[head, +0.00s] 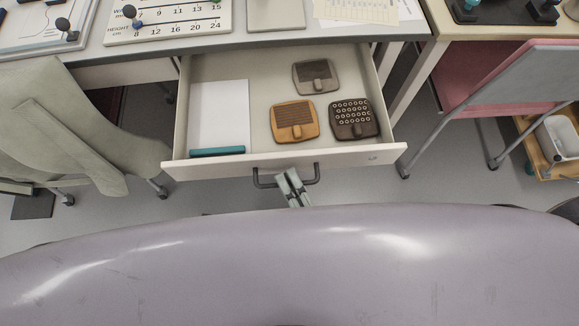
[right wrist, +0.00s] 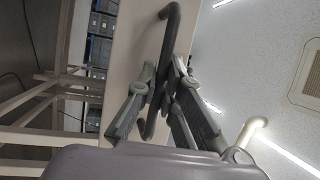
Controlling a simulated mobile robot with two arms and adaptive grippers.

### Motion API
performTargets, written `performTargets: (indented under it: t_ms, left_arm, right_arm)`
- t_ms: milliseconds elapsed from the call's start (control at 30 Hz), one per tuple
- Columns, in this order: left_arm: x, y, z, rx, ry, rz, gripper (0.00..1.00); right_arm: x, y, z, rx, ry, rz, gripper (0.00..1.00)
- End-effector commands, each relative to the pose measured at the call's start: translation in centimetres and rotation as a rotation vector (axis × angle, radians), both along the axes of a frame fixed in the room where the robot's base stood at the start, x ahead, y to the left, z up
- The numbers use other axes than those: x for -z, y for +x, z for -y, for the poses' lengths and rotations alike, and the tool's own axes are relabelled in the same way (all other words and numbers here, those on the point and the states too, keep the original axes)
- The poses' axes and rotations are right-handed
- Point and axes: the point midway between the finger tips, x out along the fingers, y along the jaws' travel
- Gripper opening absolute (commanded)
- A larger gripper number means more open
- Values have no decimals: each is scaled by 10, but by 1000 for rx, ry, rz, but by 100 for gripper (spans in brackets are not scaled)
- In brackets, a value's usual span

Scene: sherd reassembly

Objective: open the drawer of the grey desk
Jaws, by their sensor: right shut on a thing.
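The drawer (head: 290,157) of the grey desk (head: 290,37) stands pulled well out in the head view, with its inside in plain sight. Its dark bar handle (head: 264,183) is on the front panel. My right gripper (head: 289,176) is at the middle of the handle, shut on it. In the right wrist view the two fingers of my right gripper (right wrist: 162,88) close around the dark handle (right wrist: 172,25), in front of the pale drawer front (right wrist: 135,40). My left gripper is not in view.
In the drawer lie a white pad with a teal edge (head: 219,115) and several small blocks, among them an orange-brown one (head: 295,122) and a dark dotted one (head: 353,119). Chairs stand at left (head: 70,125) and right (head: 515,80). Papers and boards lie on the desktop.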

Motion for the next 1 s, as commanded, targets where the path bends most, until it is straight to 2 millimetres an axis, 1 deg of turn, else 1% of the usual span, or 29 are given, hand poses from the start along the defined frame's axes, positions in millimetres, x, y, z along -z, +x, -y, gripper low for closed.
performTargets:
  t_ms: [67, 100, 400, 667, 767, 867, 1000]
  left_arm:
    - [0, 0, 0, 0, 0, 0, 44]
    - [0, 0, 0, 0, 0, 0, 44]
    - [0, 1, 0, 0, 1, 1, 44]
    - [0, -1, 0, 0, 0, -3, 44]
    - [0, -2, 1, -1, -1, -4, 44]
    - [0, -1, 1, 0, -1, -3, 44]
    - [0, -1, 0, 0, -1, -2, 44]
  right_arm:
    - [2, 0, 1, 0, -4, -3, 0]
    - [2, 0, 1, 0, -4, -3, 9]
    - [1, 0, 0, 0, -2, -1, 29]
    - [0, 0, 0, 0, 0, -1, 29]
    - [2, -4, 1, -1, -1, -3, 29]
    - [4, -15, 6, -3, -2, -5, 29]
    - [10, -41, 17, -4, -3, -8, 29]
